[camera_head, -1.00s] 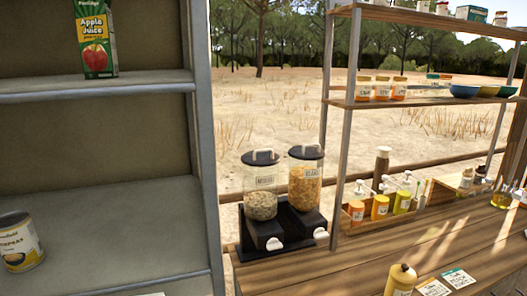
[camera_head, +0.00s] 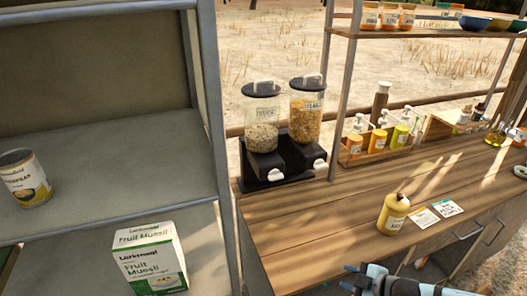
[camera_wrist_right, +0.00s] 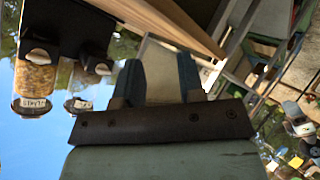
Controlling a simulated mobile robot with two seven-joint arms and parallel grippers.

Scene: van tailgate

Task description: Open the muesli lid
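Two clear cereal dispensers with dark lids stand side by side on a black base on the wooden counter. My right gripper (camera_head: 354,277) is low at the bottom of the head view, in front of the counter and well away from the lids. In the right wrist view its fingers (camera_wrist_right: 160,78) are apart with nothing between them. My left gripper is out of view.
A grey shelf (camera_head: 110,190) stands left of the dispensers, holding a can (camera_head: 25,178) and a Fruit Muesli box (camera_head: 150,262). A shelf post rises just right of them.

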